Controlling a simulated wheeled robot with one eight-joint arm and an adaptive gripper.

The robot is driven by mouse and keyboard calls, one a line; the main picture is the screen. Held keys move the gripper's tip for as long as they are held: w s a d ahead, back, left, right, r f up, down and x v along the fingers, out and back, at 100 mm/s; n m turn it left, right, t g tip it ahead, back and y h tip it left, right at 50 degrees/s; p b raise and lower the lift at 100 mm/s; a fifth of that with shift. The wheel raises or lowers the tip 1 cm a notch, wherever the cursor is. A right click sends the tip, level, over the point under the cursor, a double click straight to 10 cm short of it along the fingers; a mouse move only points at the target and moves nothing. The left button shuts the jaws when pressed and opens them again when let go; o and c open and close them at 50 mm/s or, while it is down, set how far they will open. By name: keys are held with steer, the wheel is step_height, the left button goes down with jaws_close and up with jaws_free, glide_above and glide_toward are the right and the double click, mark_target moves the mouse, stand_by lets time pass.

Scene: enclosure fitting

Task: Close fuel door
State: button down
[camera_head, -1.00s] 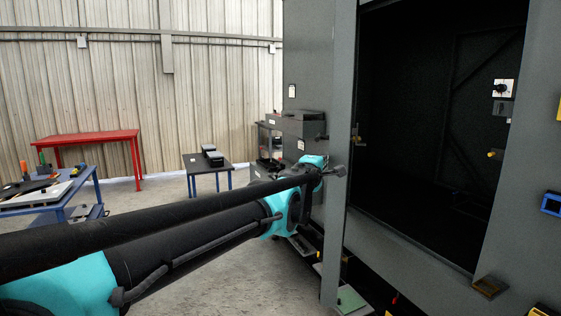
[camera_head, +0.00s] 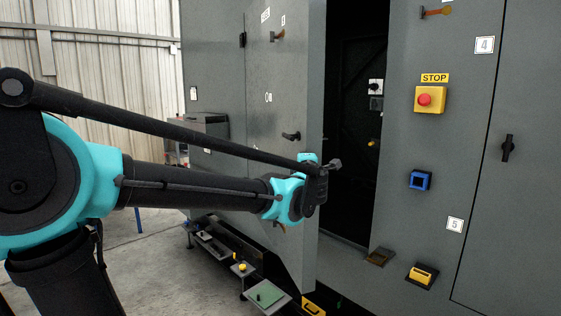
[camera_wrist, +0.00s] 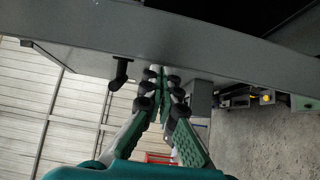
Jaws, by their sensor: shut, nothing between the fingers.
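The tall grey cabinet door (camera_head: 285,90) stands ajar in the head view, with a dark opening (camera_head: 352,45) to its right. It has a black handle (camera_head: 291,136); no label marks it as the fuel door. My arm reaches across the door's outer face, with its wrist near the free edge. The gripper fingers cannot be made out in the head view. In the wrist view my gripper (camera_wrist: 161,74) is shut and empty, its tips close against the grey door (camera_wrist: 200,42), beside the black handle (camera_wrist: 121,72). Contact cannot be told.
The cabinet front right of the opening carries a red stop button (camera_head: 424,99), a blue square fitting (camera_head: 420,180) and a yellow fitting (camera_head: 422,275). A low tray with a green top (camera_head: 267,294) stands below the door. Open floor (camera_head: 185,265) lies left.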

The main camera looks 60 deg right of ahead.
steer(key=s+d+n+t+y, duration=0.1)
steer(key=s+d, duration=0.7)
steer(key=d, duration=0.5)
steer(key=s+d+n+t+y, duration=0.1)
steer(key=s+d+t, duration=0.1)
steer(key=s+d, duration=0.6)
steer(key=shift+s+d, duration=0.4)
steer(key=shift+d, duration=2.3)
